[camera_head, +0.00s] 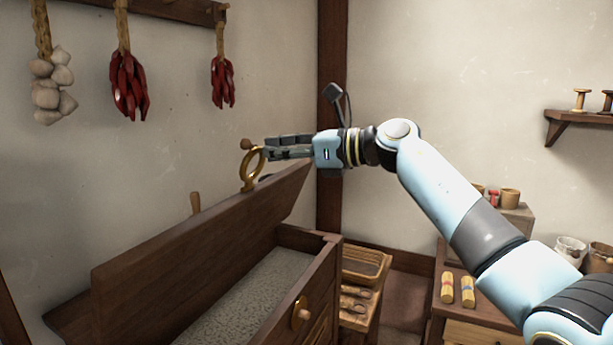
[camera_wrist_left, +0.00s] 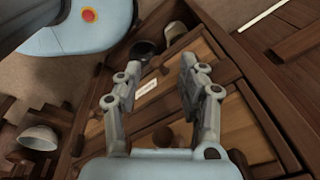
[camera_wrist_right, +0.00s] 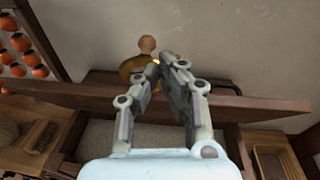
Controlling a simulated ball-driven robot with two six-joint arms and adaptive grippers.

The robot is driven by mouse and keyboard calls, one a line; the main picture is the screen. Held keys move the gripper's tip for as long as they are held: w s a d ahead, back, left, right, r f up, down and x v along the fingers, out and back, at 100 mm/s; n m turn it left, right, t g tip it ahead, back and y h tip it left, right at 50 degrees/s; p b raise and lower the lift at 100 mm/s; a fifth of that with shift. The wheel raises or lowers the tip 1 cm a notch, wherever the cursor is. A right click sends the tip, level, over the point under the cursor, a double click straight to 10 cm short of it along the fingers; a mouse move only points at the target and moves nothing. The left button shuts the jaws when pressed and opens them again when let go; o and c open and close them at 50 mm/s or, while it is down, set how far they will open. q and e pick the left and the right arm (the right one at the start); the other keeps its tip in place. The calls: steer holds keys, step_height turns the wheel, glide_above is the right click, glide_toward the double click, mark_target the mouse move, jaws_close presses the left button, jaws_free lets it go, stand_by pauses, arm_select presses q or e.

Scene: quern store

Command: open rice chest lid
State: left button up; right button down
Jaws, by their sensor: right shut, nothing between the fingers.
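The dark wooden rice chest (camera_head: 322,285) stands at lower centre-left in the head view, with pale grain-like fill (camera_head: 245,300) inside. Its lid (camera_head: 200,235) is raised and tilted up, and a brass ring handle (camera_head: 248,180) stands on its upper edge. My right gripper (camera_head: 268,148) is at the ring, with its fingers shut and nothing held. In the right wrist view its fingertips (camera_wrist_right: 161,70) overlap the brass ring (camera_wrist_right: 128,68); contact is unclear. My left gripper (camera_wrist_left: 158,78) shows only in its wrist view, with fingers apart and empty, over wooden drawer fronts.
Garlic (camera_head: 52,85) and red chillies (camera_head: 128,88) hang from a wall rail at upper left. A wooden tray (camera_head: 365,266) sits right of the chest. A low cabinet with two yellow bundles (camera_head: 447,288) is at lower right. A wooden post (camera_head: 332,60) rises behind.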

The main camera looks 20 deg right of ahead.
steer(key=w+a+r+g+h+b, duration=0.1)
steer(key=w+a+r+b, duration=0.2)
steer(key=w+a, duration=0.8)
steer(key=shift+w+a+r, duration=0.25)
steer(key=shift+w, duration=0.7)
steer(key=shift+d, duration=0.1)
